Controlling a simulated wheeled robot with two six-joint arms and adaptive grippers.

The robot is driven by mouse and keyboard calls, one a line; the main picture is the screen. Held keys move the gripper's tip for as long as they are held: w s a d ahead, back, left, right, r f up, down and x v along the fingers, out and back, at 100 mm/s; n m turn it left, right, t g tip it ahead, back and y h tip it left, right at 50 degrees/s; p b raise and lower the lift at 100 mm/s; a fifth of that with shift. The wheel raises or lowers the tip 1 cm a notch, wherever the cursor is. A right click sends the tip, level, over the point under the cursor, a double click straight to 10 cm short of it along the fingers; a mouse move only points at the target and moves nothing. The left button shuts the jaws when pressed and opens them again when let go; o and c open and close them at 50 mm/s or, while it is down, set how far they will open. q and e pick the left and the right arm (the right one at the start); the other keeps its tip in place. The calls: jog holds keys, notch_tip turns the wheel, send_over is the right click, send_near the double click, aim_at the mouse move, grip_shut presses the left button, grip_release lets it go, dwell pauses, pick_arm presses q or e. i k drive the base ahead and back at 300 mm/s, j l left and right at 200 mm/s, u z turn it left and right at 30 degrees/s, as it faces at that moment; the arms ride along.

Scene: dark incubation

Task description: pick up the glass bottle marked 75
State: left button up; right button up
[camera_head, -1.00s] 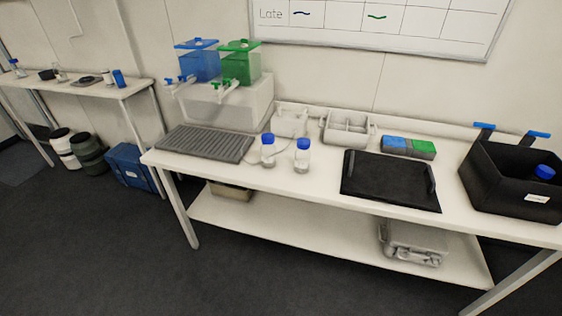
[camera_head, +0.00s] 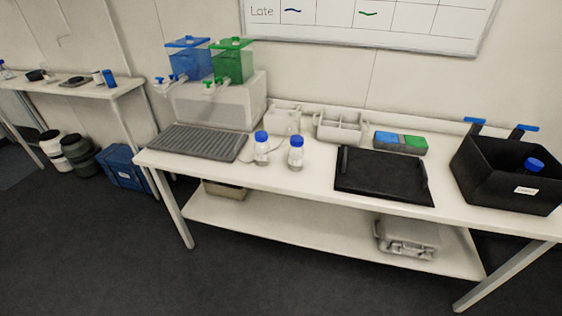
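Two clear glass bottles with blue caps stand upright side by side near the middle of the white table, a left one (camera_head: 262,150) and a right one (camera_head: 296,154). Any marks on them are too small to read, so I cannot tell which is marked 75. Another blue-capped bottle (camera_head: 532,166) sits inside the black bin at the right, mostly hidden by the bin wall. Neither of my grippers shows in the head view.
The table (camera_head: 270,178) also bears a grey ribbed drain mat (camera_head: 198,142), a black tray (camera_head: 382,178), a divided caddy (camera_head: 341,127), a blue-and-green box (camera_head: 401,142) and the black bin (camera_head: 502,190). Blue (camera_head: 187,62) and green (camera_head: 231,63) tanks stand behind. The floor in front is clear.

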aim_at(262, 150)
jog(key=j+z, duration=0.15)
jog(key=z, duration=0.25)
jog(key=i+j+z, duration=0.1)
jog(key=z, duration=0.3)
jog(key=j+z, duration=0.3)
jog(key=z, duration=0.15)
jog(key=j+z, duration=0.2)
jog(key=z, duration=0.2)
jog(key=k+j+z, duration=0.1)
jog(key=j, duration=0.35)
jog(key=k+j+z, duration=0.1)
jog(key=j, duration=0.3)
jog(key=k+j+z, duration=0.1)
jog(key=j, duration=0.3)
jog(key=k+j+z, duration=0.1)
jog(key=j, duration=0.3)
jog(key=k+j+z, duration=0.15)
jog(key=k+j, duration=0.15)
jog(key=j, duration=0.1)
